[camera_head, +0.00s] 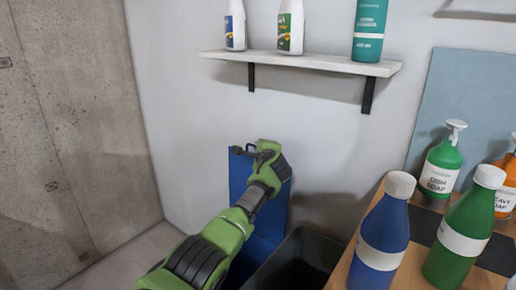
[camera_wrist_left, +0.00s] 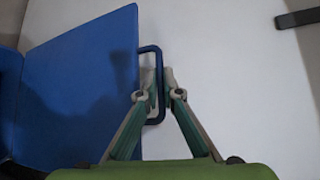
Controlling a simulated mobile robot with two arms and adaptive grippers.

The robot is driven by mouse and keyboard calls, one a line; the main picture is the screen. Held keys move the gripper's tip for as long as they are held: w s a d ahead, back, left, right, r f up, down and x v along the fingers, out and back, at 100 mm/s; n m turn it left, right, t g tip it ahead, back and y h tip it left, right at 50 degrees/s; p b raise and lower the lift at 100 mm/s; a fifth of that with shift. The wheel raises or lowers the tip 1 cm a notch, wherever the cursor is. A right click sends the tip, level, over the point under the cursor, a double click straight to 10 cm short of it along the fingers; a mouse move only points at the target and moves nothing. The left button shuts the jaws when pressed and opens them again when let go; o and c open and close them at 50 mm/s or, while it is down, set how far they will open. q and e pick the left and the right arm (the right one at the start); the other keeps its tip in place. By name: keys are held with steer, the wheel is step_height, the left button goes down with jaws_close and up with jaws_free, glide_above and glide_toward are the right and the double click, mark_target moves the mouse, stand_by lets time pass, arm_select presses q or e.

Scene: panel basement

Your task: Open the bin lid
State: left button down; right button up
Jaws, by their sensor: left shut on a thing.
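The blue bin lid (camera_head: 240,175) stands raised, close to upright, in front of the wall behind my left arm. In the left wrist view the lid (camera_wrist_left: 80,90) fills the left side, with a dark blue loop handle (camera_wrist_left: 151,49) on its right edge. My left gripper (camera_head: 250,150) is at the lid's top edge. In the left wrist view its fingers (camera_wrist_left: 158,82) are shut on the handle. My right gripper is not in view.
A wooden table (camera_head: 342,262) holds several bottles, including a blue bottle (camera_head: 383,238). A white shelf (camera_head: 310,64) with bottles hangs above. A concrete wall (camera_head: 75,130) is at the left.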

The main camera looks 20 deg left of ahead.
arm_select(q)
steer(key=shift+w+a+f, duration=0.15)
steer(key=shift+a+f, duration=0.1)
steer(key=shift+a, duration=0.1)
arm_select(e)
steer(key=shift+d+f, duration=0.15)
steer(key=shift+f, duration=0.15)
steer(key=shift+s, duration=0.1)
arm_select(q)
steer(key=c, duration=2.2)
jaws_free()
steer(key=shift+a, duration=0.1)
steer(key=shift+d+r, duration=0.1)
steer(key=shift+d, duration=0.1)
steer(key=shift+s+d+r, duration=0.15)
steer(key=shift+s+d, duration=0.25)
steer(key=shift+s, duration=0.15)
steer(key=v, duration=1)
steer(key=shift+s+a+r, duration=0.1)
steer(key=shift+s+a, duration=0.05)
steer(key=shift+s, duration=0.15)
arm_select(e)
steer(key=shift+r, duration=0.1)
